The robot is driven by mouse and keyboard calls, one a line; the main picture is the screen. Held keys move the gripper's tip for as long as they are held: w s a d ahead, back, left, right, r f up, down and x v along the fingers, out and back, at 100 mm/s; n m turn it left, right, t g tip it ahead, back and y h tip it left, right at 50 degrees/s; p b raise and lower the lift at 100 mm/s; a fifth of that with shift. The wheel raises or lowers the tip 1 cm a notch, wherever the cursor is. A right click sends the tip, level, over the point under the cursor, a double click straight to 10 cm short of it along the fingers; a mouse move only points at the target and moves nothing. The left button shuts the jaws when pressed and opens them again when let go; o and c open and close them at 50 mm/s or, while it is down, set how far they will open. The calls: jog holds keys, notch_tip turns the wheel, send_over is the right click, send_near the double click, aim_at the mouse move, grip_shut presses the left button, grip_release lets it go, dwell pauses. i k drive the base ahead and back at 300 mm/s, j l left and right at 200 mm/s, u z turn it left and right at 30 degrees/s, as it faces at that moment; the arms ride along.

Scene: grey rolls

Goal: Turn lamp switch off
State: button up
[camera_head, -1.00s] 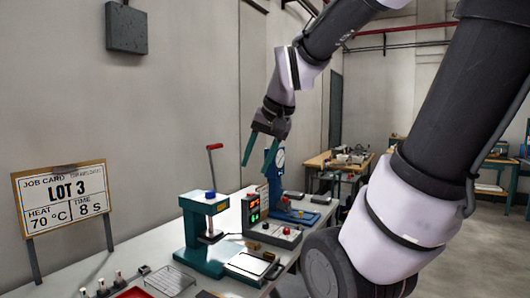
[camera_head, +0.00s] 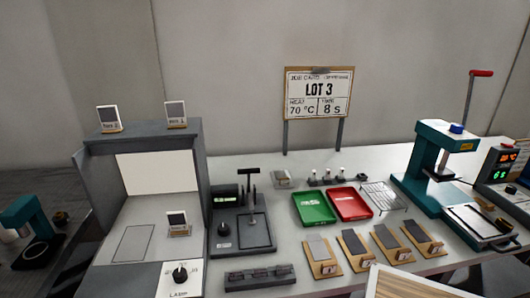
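The lamp switch is a black rotary knob (camera_head: 180,273) on a white panel (camera_head: 168,286) marked LAMP, at the front right corner of a grey booth (camera_head: 194,142) on the left. The knob's pointer direction is too small to tell. The booth's back panel (camera_head: 158,173) looks pale and bright. A small framed sample card (camera_head: 178,222) stands inside the booth, behind the knob. My gripper is outside this view, so its opening and its distance from the knob are hidden.
Two sample cards stand on the booth's top. Right of the knob are a black device (camera_head: 240,232) with an upright lever and a dark low strip (camera_head: 260,278). Green (camera_head: 314,208) and red (camera_head: 350,203) trays, several sample boards and a teal press (camera_head: 432,165) stand farther right.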

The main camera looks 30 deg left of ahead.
aim_at(180, 275)
jog(key=u, duration=2.15)
